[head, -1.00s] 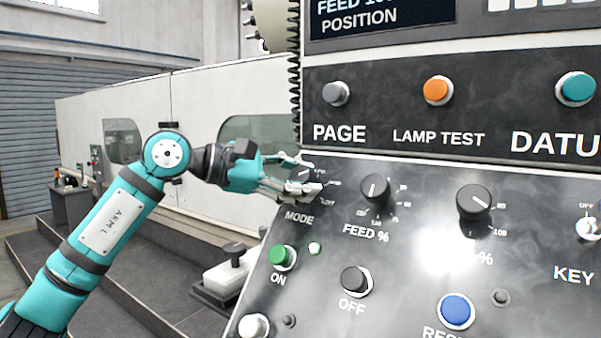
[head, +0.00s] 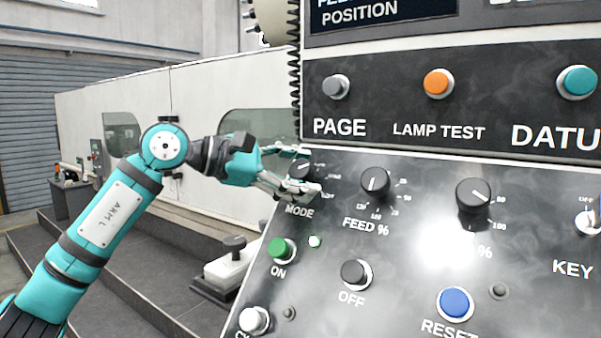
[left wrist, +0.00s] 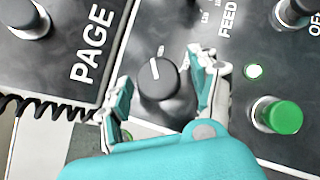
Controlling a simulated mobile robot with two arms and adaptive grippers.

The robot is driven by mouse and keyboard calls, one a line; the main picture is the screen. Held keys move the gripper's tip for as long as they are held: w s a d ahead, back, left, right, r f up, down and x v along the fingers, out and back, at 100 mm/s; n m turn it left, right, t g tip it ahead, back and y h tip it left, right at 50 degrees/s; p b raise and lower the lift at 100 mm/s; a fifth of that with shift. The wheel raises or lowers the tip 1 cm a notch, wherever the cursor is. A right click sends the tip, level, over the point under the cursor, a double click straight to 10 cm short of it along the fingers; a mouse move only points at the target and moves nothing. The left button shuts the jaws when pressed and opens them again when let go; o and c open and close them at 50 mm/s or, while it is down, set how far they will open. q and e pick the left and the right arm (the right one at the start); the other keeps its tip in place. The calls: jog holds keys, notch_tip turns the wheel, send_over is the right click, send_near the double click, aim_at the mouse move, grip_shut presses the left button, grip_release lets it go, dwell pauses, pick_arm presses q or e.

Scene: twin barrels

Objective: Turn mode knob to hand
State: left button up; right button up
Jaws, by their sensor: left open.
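The mode knob (left wrist: 159,79) is a black dial with a white pointer line, in the middle of the left wrist view. In the head view the knob (head: 301,169) is partly hidden by my fingers above the MODE label (head: 299,211). My left gripper (head: 307,170) is open, with one finger above the knob and one below it. In the left wrist view the open fingers of my left gripper (left wrist: 160,85) stand on either side of the knob, with a gap between each finger and it. My right gripper is not in view.
To the right are the FEED % knob (head: 375,183) and another dial (head: 474,196). Below are a green ON button (head: 282,250), a lit lamp (head: 314,241) and a black OFF button (head: 354,273). The PAGE button (head: 336,87) is above. A coiled cable (left wrist: 45,105) hangs beside the panel.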

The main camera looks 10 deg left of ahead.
pick_arm(q)
jog(key=v, duration=1.1)
jog(key=shift+s+a, duration=0.3)
